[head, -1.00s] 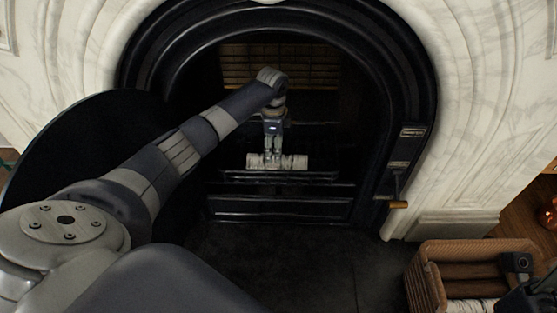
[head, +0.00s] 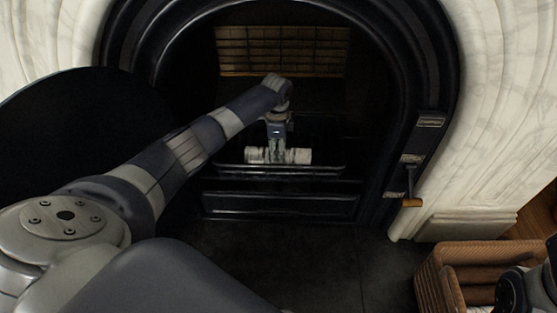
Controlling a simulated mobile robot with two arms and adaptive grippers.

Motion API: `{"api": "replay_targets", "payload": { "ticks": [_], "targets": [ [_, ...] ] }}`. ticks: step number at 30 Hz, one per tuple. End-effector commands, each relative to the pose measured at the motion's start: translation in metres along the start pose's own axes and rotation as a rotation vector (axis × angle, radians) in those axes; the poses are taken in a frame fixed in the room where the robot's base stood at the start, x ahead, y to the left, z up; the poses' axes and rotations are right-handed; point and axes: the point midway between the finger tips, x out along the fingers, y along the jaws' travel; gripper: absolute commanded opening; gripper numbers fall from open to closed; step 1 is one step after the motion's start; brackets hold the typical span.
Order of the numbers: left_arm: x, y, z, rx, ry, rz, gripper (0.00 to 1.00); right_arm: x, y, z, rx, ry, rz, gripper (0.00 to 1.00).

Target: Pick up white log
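A white log (head: 298,156) shows inside the fireplace opening, level and crosswise, just above or at the front of the black grate (head: 280,171). My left gripper (head: 277,154) reaches down onto it from above. Its fingers are closed about the log's middle and hide that part. I cannot tell whether the log touches the grate. Only a dark part of my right gripper (head: 522,290) shows at the lower right corner, over the basket; its fingertips cannot be made out.
The black fireplace arch (head: 432,75) and white marble surround (head: 500,130) frame the opening. A lever with a brass end (head: 411,203) sticks out at right. The dark hearth (head: 330,262) is clear.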

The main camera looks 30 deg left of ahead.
Motion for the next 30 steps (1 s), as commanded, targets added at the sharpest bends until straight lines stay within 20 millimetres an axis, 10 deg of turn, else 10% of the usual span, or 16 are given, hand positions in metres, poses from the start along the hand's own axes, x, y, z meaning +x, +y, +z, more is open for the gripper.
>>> {"api": "replay_targets", "payload": {
  "ticks": [14,20,30],
  "targets": [
    [0.017,0.002,0.002,0.000,-0.002,0.005,0.62,0.005,0.001,-0.005,0.003,0.033,-0.008,0.40],
    [0.016,0.001,0.002,-0.001,-0.001,0.002,0.17,0.004,0.009,-0.007,-0.008,0.034,0.000,0.40],
    [0.011,-0.001,0.001,-0.001,0.001,-0.002,0.17,0.006,0.008,-0.007,-0.006,0.035,-0.001,0.40]
  ]
}}
